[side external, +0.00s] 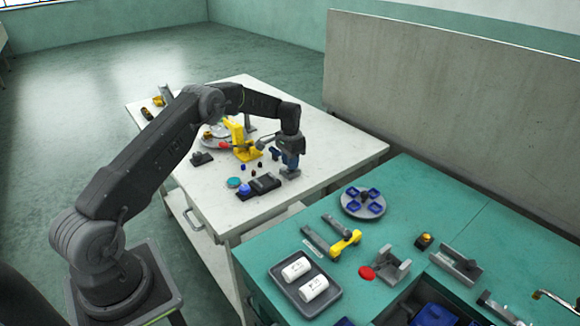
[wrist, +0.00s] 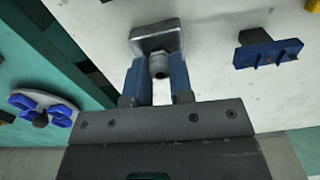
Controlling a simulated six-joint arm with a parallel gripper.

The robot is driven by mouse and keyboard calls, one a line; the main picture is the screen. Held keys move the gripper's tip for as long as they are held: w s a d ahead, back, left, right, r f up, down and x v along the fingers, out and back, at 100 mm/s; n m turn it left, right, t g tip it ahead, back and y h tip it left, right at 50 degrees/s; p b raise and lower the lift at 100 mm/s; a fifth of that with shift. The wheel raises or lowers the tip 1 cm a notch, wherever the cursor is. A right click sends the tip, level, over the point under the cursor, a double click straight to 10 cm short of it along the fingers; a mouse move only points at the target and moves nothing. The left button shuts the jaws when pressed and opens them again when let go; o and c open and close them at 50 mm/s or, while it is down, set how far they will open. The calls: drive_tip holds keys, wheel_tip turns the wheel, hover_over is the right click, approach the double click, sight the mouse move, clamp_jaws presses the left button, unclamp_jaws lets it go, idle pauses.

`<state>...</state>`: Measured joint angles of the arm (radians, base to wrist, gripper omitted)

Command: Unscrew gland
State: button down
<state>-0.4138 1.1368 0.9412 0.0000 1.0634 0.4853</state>
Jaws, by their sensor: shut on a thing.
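The gland (wrist: 160,62) shows in the wrist view as a small grey threaded-looking cylinder. It stands against a grey metal block (wrist: 155,36) on the white table. My gripper (wrist: 158,72) has its two blue fingers on either side of the gland, shut on it. In the side external view my gripper (side external: 290,160) points straight down over the block (side external: 290,173), near the white table's front right part. The gland is hidden there by the fingers. I cannot tell how far the thread is engaged.
A blue bracket (wrist: 268,53) stands close by on the white table. A yellow stand (side external: 243,140) and a dark tray (side external: 263,184) are nearby. The green bench (side external: 400,220) holds a round plate with blue parts and a grey tray (side external: 281,283) with white cylinders.

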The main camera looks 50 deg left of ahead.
drive_tip(key=n, duration=0.7)
drive_tip(key=c, duration=1.2)
unclamp_jaws()
drive_tip(key=shift+r, duration=0.1)
drive_tip(key=shift+r, duration=2.2)
